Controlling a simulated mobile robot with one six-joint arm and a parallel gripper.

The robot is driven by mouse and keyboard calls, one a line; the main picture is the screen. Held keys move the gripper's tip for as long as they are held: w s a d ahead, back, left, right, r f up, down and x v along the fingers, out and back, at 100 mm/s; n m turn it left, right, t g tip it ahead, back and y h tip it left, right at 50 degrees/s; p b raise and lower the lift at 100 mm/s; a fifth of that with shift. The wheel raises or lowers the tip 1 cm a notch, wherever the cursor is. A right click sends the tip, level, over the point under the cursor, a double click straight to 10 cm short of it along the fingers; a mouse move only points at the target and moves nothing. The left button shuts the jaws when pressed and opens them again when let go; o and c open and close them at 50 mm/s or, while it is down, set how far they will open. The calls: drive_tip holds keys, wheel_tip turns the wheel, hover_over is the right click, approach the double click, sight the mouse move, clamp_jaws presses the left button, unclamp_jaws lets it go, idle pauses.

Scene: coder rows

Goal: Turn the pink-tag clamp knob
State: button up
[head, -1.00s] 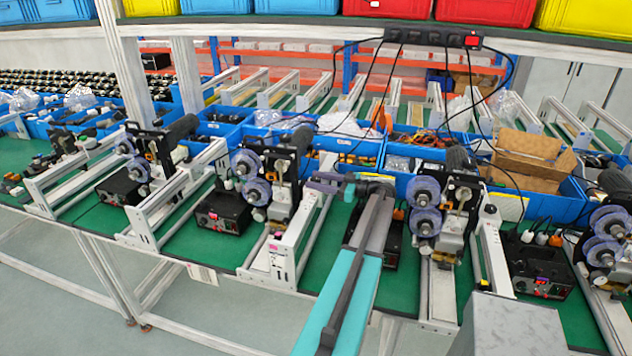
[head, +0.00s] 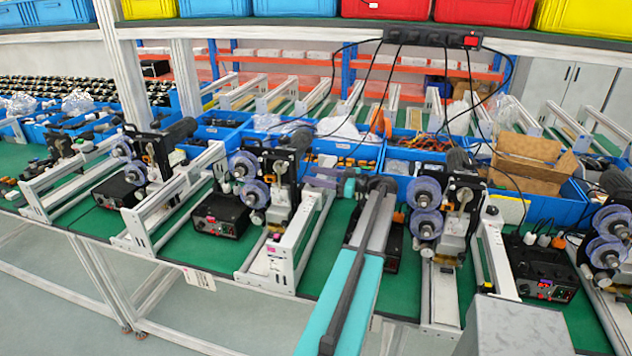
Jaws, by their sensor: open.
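The coder with the pink tag (head: 273,237) stands left of the middle of the head view, on a white rail frame. It has two purple-rimmed reels (head: 245,178) and a black body with metal parts (head: 280,195). The clamp knob is too small to tell apart with certainty. My gripper (head: 312,178) reaches in from the right at the end of my teal and grey arm. Its fingers point left toward the right side of this coder. They look open and empty; I cannot tell whether they touch it.
Similar coders stand to the left and right, one with purple reels (head: 427,208) just right of my arm. Black control boxes (head: 220,214) sit between the frames. Blue bins (head: 345,150) and hanging black cables are behind. Some green bench top (head: 322,265) is bare.

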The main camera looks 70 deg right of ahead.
drive_tip(key=s+a+r+b, duration=0.1)
drive_tip(key=s+a+b, duration=0.4)
drive_tip(key=a, duration=0.9)
drive_tip(key=shift+r, duration=0.2)
idle(0.6)
